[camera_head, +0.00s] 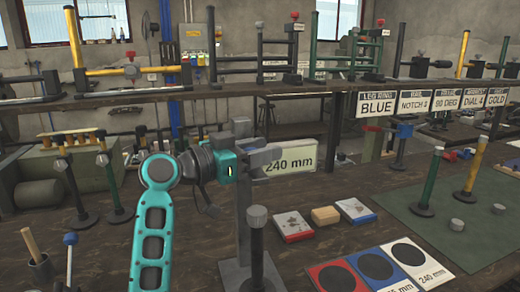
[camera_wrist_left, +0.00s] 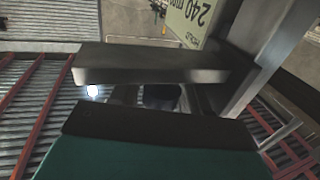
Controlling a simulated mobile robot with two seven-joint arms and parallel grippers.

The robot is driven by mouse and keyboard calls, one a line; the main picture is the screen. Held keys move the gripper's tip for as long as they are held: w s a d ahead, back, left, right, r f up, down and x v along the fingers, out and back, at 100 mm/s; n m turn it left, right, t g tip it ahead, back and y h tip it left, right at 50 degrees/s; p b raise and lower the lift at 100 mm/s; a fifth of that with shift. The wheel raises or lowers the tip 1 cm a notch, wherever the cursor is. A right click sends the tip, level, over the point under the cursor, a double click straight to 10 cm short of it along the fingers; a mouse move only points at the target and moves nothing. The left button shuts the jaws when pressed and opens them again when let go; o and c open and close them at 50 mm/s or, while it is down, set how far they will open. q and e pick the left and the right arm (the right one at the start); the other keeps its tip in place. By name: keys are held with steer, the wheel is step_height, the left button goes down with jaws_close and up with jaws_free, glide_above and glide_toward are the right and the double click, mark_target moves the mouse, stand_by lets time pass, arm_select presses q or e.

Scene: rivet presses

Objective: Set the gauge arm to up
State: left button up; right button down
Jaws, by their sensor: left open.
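My left gripper (camera_head: 250,150), with teal housing, is at the upper end of a grey upright post (camera_head: 242,215) in the head view. It is open, and a grey horizontal bar (camera_head: 270,155) shows at its front. I cannot tell surely whether this bar is a finger or the gauge arm. The post also shows in the left wrist view (camera_wrist_left: 268,55). A plate reading 240 mm (camera_head: 292,160) stands just right of the gripper; part of it shows in the left wrist view (camera_wrist_left: 195,18). My right gripper is out of view.
A dark short post with a round knob (camera_head: 257,240) stands in front of the gauge post. Red and blue blocks (camera_head: 292,226) and a tan block (camera_head: 325,215) lie to the right, near cards with black discs (camera_head: 376,265). A green mat (camera_head: 470,225) is further right.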

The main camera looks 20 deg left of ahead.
arm_select(q)
jaws_close()
stand_by(0.3)
step_height(320, 180, up, 3)
steer(key=shift+p, duration=0.85)
jaws_free()
steer(key=shift+a, duration=0.1)
